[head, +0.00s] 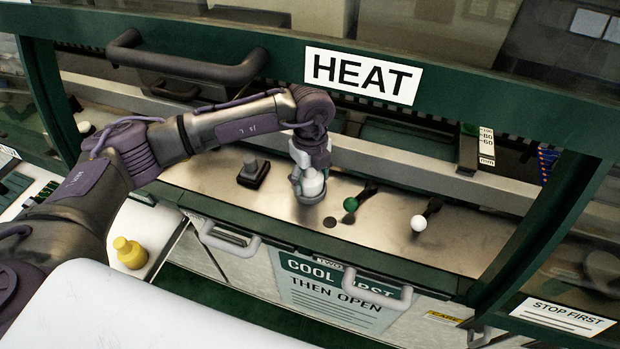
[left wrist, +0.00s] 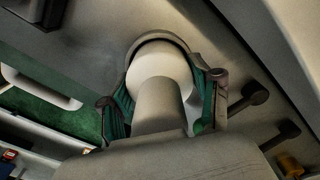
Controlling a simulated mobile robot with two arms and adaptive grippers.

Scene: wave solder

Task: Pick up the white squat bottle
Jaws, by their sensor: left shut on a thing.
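The white squat bottle (head: 313,182) is at the end of my left arm in the head view, over the metal ledge below the HEAT sign. In the left wrist view the bottle (left wrist: 160,95) lies between the two fingers, with green pads against its sides. My left gripper (head: 310,190) is shut on it. A round grey rim (head: 308,198) shows around the bottle's lower part. I cannot tell whether the bottle is clear of that rim. My right gripper is not in view.
A green-knobbed lever (head: 368,190) and a white-knobbed lever (head: 420,221) stand on the ledge to the right. A black switch block (head: 254,172) is to the left. A yellow bottle (head: 130,252) stands on a white surface at lower left. A green frame bar with a handle (head: 190,66) runs above my arm.

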